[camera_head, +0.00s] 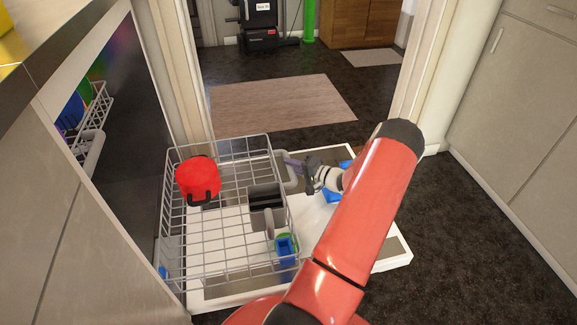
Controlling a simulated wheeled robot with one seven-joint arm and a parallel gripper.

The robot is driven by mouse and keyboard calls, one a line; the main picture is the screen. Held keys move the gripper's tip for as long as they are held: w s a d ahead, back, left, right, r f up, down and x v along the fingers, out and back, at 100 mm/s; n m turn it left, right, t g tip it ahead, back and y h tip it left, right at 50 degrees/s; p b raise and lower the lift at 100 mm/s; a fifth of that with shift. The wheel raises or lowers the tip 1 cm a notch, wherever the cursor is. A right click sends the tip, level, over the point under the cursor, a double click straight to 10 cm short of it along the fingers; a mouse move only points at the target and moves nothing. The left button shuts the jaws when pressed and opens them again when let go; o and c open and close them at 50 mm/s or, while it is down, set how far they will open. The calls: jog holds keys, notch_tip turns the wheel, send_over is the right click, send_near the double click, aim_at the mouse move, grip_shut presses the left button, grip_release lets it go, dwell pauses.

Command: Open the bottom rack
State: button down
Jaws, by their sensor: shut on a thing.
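The bottom rack (235,135) is a grey wire basket. It is out of the dishwasher, over the lowered white door (397,262). A red pot with dark handles (198,178) sits in its far left part. A dark cutlery holder (266,196) and a blue item (286,248) are toward its right side. My gripper (290,164) is at the rack's right side, shut on the grey handle (292,184) there. My red arm comes in from the bottom and covers part of the door. The exact finger contact is small in view.
An upper rack (88,140) with coloured dishes shows inside the dishwasher at left. Cabinets (520,110) stand on the right. Dark floor (470,235) is free between them and the door. A rug (285,100) lies beyond the doorway.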

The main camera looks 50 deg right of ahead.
jog(key=shift+s+f, duration=0.15)
jog(key=shift+f, duration=0.15)
jog(key=c, duration=1.4)
grip_release()
jog(key=shift+o, duration=0.6)
jog(key=shift+r, duration=0.1)
jog(key=v, duration=0.7)
jog(key=shift+s+p, duration=0.3)
jog(key=shift+p, duration=0.1)
jog(key=shift+r, duration=0.1)
